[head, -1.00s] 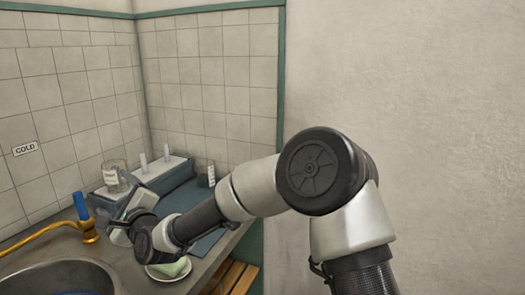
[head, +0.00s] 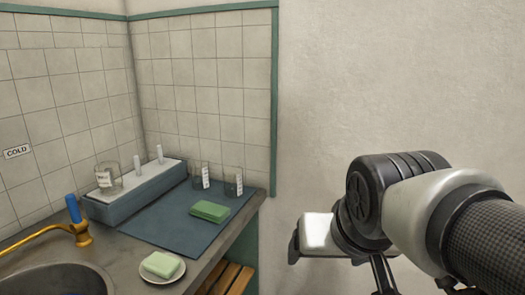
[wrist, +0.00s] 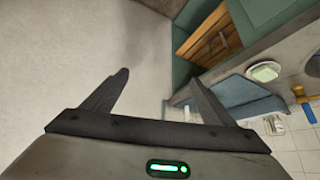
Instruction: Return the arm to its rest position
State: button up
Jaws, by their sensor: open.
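My gripper (wrist: 158,78) is open in the wrist view, with nothing between its two dark fingers. In the head view my arm is folded at the lower right, in front of the plain wall. The white and dark hand is to the right of the counter (head: 132,258) and apart from it. The fingertips are hard to make out in that view.
On the counter are a blue-grey mat (head: 180,228), a green sponge (head: 209,211), a soap dish (head: 161,268), two small glasses (head: 232,180), a rack (head: 130,197) with a jar (head: 108,178), a brass tap (head: 50,235) and a sink (head: 55,280). Wooden slats (head: 228,279) are below.

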jog(key=s+d+f+g, duration=0.2)
jog(key=s+d+f, duration=0.2)
jog(key=s, duration=0.3)
notch_tip(320, 180, up, 27)
jog(key=p, duration=2.6)
jog(key=shift+w+a+n, duration=0.2)
jog(key=shift+a+n, duration=0.1)
jog(key=shift+f, duration=0.15)
